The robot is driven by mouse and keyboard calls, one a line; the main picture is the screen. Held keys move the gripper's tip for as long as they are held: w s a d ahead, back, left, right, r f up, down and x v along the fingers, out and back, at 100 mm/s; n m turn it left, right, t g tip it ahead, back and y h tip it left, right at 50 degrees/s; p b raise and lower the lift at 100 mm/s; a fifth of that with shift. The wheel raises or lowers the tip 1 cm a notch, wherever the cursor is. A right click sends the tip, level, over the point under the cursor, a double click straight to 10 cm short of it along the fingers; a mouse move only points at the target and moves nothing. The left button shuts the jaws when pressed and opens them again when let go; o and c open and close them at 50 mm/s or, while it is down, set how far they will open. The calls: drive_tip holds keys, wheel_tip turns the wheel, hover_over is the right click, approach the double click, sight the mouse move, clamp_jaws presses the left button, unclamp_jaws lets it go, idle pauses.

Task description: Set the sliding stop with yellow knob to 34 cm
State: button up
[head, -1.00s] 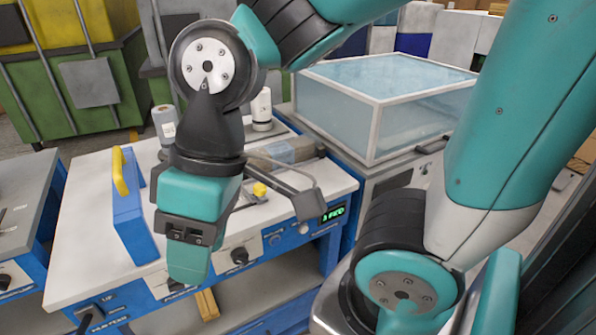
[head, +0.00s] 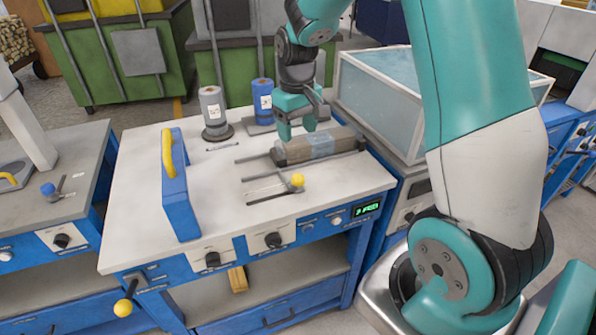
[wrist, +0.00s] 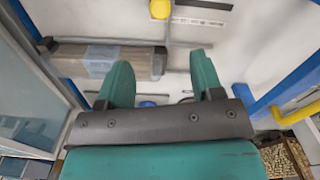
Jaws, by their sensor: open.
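The yellow knob (head: 297,180) of the sliding stop sits at the right end of a short dark rail (head: 268,194) on the white bench top. It also shows at the top edge of the wrist view (wrist: 160,8). Scale markings are too small to read. My gripper (head: 297,130) is above the back of the bench, behind the knob and over the wrapped wood piece. In the wrist view my gripper (wrist: 162,75) has its two teal fingers wide apart with nothing between them.
A wrapped wooden block (head: 318,147) lies between the gripper and the knob. A blue guard with yellow handle (head: 172,185) stands left. Grey (head: 214,112) and blue (head: 262,100) cylinders stand behind. A clear-walled box (head: 390,100) is at right. The bench's front left is clear.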

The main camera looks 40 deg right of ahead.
sight(297, 176)
wheel_tip(297, 176, down, 13)
drive_tip(key=shift+f+p, duration=0.15)
drive_tip(key=shift+p, duration=0.3)
